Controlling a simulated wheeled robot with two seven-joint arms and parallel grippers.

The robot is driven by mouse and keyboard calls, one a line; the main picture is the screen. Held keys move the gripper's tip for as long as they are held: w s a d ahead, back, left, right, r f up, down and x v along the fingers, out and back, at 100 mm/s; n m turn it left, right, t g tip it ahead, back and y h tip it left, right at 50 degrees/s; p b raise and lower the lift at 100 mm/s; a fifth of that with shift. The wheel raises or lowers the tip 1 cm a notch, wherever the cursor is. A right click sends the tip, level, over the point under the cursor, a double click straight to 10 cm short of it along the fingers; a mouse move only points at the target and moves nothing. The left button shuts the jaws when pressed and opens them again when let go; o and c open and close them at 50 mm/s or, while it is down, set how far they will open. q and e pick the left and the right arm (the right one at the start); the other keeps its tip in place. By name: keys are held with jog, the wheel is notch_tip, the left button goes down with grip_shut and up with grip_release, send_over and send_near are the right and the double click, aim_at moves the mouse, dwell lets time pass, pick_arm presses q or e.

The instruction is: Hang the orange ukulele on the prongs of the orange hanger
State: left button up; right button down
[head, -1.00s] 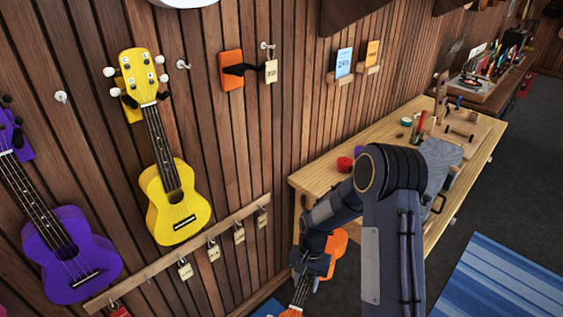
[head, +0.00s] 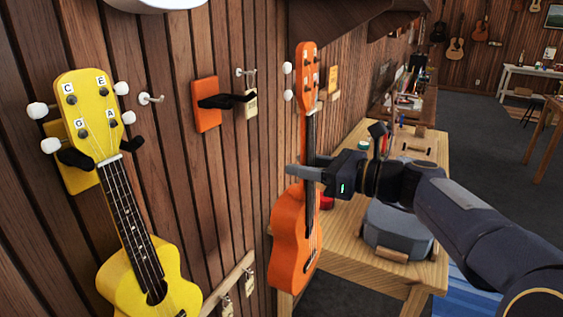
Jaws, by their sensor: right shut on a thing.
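The orange ukulele (head: 294,239) hangs upright in the air, head up, in the middle of the head view. My right gripper (head: 308,172) is shut on its neck, just above the body. The orange hanger (head: 205,104) is on the wood wall to the left of the ukulele, with black prongs (head: 228,101) sticking out. The prongs are empty, and the ukulele is clear of them. My left gripper is not in view.
A yellow ukulele (head: 145,270) hangs on a yellow hanger (head: 77,176) at the left. White hooks, one with a tag (head: 251,103), flank the orange hanger. A workbench (head: 350,254) with a grey case (head: 398,232) stands behind my right arm.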

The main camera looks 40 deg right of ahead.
jog(key=shift+a+r+t, duration=0.1)
jog(key=shift+r+t, duration=0.2)
jog(key=shift+r, duration=0.4)
jog(key=b+x, duration=0.1)
jog(key=x, duration=0.9)
jog(key=shift+w, duration=0.25)
jog(key=shift+f, duration=0.15)
jog(key=shift+w+a+r+p, duration=0.15)
jog(key=shift+w+r+p, duration=0.1)
jog(key=shift+r+p, duration=0.1)
jog(key=shift+w, duration=0.1)
jog(key=shift+p+x, duration=0.35)
jog(key=shift+x, duration=2.35)
jog(key=shift+f, duration=0.1)
